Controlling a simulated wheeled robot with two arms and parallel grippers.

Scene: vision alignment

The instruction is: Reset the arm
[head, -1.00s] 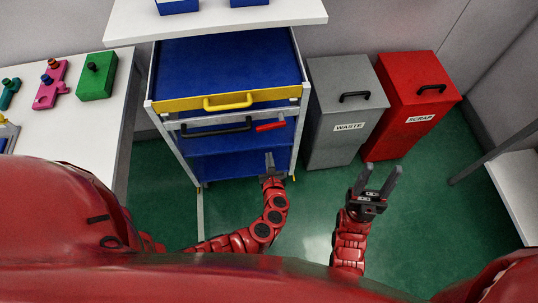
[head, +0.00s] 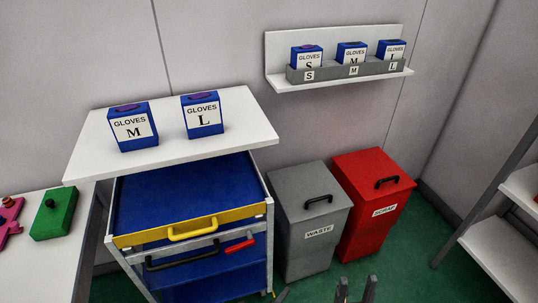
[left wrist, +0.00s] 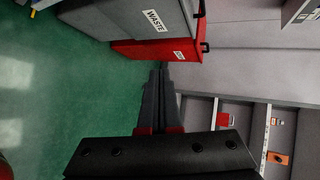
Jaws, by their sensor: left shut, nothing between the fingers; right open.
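My left gripper (left wrist: 160,98) is shut and empty in the left wrist view, its fingers together in front of the bins. In the head view only a dark tip of the left gripper (head: 281,295) shows at the bottom edge, in front of the blue cabinet. My right gripper (head: 356,290) shows just its two spread fingertips at the bottom edge, open and empty, below the bins. The rest of both arms is out of the head view.
The blue cabinet has a pulled-out drawer with a yellow handle (head: 192,228). A grey waste bin (head: 310,225) and red scrap bin (head: 375,205) stand right of it. Glove boxes sit on the white top (head: 165,150) and wall shelf (head: 345,82). Green floor (head: 400,275) is clear.

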